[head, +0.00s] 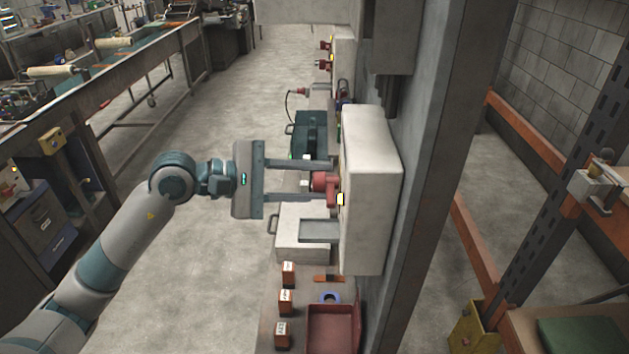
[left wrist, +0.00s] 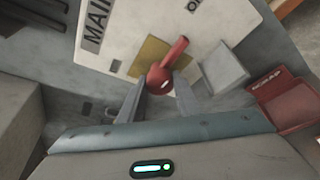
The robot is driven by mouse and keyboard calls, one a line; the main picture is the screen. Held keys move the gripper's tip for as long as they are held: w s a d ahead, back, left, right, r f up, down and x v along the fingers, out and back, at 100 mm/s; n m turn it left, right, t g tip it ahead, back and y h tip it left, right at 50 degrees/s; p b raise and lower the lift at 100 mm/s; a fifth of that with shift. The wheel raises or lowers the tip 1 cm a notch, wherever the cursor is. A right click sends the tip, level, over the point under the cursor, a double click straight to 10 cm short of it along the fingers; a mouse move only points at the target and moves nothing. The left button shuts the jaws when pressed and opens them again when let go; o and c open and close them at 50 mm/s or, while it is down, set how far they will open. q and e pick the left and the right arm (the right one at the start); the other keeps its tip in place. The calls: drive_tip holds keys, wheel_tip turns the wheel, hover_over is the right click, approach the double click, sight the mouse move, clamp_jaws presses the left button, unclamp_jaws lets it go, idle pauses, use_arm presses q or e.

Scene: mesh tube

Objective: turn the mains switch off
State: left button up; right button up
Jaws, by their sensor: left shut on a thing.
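The mains switch is a red rotary handle (head: 325,182) on the face of a pale grey box (head: 370,200) fixed to a column. In the left wrist view the red handle (left wrist: 166,72) sits on a yellow plate (left wrist: 146,57), its lever pointing up and right. The panel beside it has lettering starting "MAIN". My left gripper (head: 318,182) reaches in from the left with its fingers on either side of the handle and is shut on it. In the left wrist view its two fingers (left wrist: 158,100) flank the red hub. My right gripper is not in view.
A red tray (head: 333,330) and small orange boxes (head: 287,301) sit lower down. A teal case (head: 310,135) stands behind. Open floor (head: 190,250) lies to the left.

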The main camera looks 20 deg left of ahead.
use_arm(q)
drive_tip(key=n+g+b, duration=0.1)
drive_tip(key=n, duration=0.1)
drive_tip(key=shift+n+g, duration=0.4)
drive_tip(key=n+g+b, duration=0.2)
drive_tip(key=n, duration=0.1)
drive_tip(key=shift+n+b, duration=0.3)
drive_tip(key=n+g+h+b, duration=0.1)
drive_tip(key=n+g, duration=0.1)
drive_tip(key=n, duration=0.1)
drive_tip(key=shift+n+g+h+b, duration=0.55)
drive_tip(key=shift+n+g, duration=0.45)
drive_tip(key=shift+n, duration=0.4)
drive_tip(key=o, duration=1.1)
drive_tip(key=shift+c, duration=0.2)
